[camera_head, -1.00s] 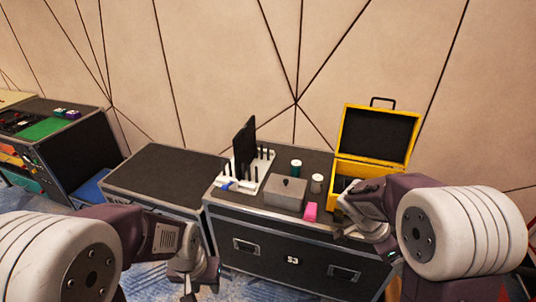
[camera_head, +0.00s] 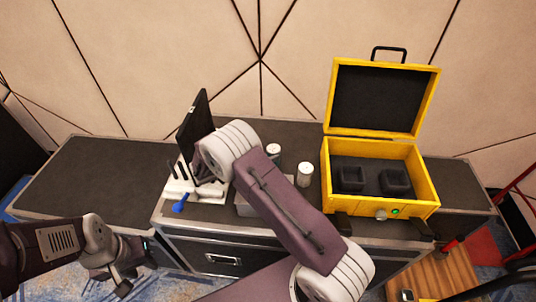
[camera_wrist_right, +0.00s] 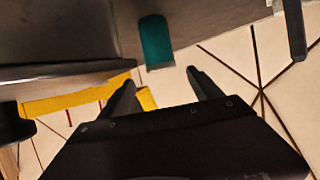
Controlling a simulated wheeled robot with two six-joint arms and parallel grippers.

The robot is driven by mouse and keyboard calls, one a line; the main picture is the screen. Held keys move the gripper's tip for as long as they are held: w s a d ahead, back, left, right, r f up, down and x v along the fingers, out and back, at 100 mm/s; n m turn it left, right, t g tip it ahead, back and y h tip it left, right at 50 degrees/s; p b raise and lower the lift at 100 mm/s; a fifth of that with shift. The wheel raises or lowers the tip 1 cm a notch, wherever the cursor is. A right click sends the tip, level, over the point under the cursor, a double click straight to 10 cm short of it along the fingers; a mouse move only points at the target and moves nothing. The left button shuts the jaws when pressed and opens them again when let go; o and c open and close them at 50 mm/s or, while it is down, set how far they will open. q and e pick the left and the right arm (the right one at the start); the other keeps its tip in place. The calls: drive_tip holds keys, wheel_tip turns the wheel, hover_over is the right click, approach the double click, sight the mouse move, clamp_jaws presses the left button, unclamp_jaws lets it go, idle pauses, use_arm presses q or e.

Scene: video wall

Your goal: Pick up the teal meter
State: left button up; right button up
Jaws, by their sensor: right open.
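The teal meter (camera_wrist_right: 156,42) shows in the right wrist view as an upright teal cylinder, upside down in that picture, just beyond the fingertips. In the head view a pale-topped cylinder (camera_head: 273,152) stands where it was, its side partly hidden by my right arm. My right gripper (camera_wrist_right: 163,88) is open and empty, its two fingers apart and not touching the meter. In the head view my right arm hides that gripper. My left gripper (camera_head: 130,277) hangs low at the left, in front of the black case; its jaw opening is unclear.
An open yellow case (camera_head: 381,205) with dark padded holders stands at the right. A second pale-topped cylinder (camera_head: 305,174) is left of it. A white rack (camera_head: 180,190) with a black screen (camera_head: 196,120) stands at the left. A grey box (camera_head: 245,208) is partly covered by my arm.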

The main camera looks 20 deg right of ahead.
sight(271, 150)
drive_tip(key=shift+s+a+f, duration=0.1)
drive_tip(key=shift+a+f, duration=0.2)
drive_tip(key=shift+w+f, duration=0.1)
drive_tip(key=shift+w, duration=0.15)
drive_tip(key=shift+w+d+f, duration=0.15)
drive_tip(key=shift+w, duration=0.15)
drive_tip(key=x, duration=0.3)
drive_tip(key=shift+s+d, duration=0.2)
drive_tip(key=shift+d, duration=0.05)
drive_tip(key=p+x, duration=0.1)
drive_tip(key=x, duration=0.4)
drive_tip(key=shift+d+f, duration=0.1)
drive_tip(key=shift+d, duration=0.05)
clamp_jaws()
